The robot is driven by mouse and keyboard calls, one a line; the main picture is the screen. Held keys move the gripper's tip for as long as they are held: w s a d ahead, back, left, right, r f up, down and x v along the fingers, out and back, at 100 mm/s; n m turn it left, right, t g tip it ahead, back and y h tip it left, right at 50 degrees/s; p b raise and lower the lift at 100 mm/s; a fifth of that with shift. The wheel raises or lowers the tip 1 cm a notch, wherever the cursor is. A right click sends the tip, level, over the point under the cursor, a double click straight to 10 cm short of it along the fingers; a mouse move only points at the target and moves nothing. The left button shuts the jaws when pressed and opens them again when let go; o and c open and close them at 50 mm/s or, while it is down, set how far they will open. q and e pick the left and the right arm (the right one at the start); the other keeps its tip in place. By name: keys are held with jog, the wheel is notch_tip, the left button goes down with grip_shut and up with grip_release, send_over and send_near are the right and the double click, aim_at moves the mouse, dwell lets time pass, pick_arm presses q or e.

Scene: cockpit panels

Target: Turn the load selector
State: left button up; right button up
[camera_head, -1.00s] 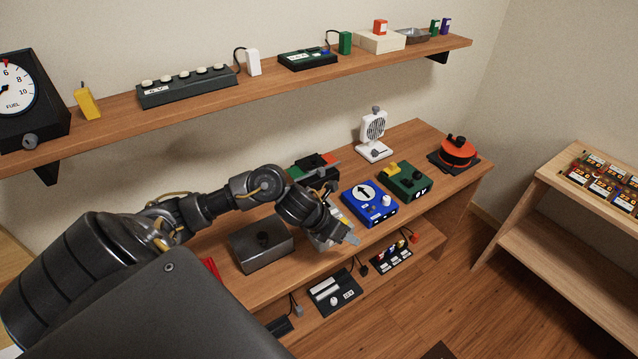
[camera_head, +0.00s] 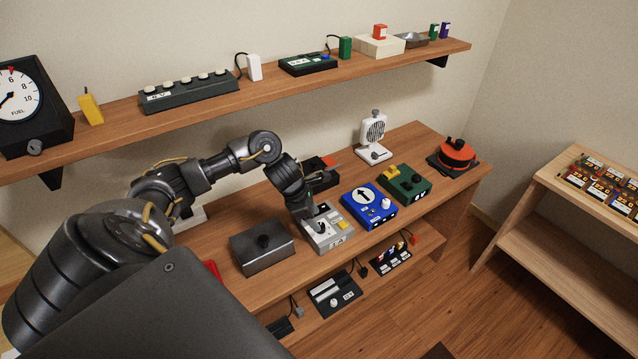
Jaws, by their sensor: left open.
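My left gripper (camera_head: 311,219) points down over a light grey control box (camera_head: 324,241) on the bench. The gripper is open, and its fingertips are small and partly hidden here. The grey box has a dark knob or lever (camera_head: 322,229) and a yellow button (camera_head: 342,224); its label is too small to read. I cannot tell whether the fingers touch the knob. To its right is a blue box (camera_head: 377,213) with a white arrow dial (camera_head: 364,194) and a white knob. No readable label names the load selector. My right gripper is out of view.
A dark grey box with a black knob (camera_head: 262,249) stands left of the grey box. Behind is a black box with red (camera_head: 320,174). A green box (camera_head: 406,185), a white fan (camera_head: 373,138) and a red round device (camera_head: 457,154) stand to the right. A shelf (camera_head: 215,108) runs above.

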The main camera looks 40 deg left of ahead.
aim_at(321, 225)
pick_arm(q)
jog(key=shift+x, duration=2.05)
jog(key=shift+c, duration=0.2)
jog(key=c, duration=0.9)
jog(key=shift+c, duration=0.2)
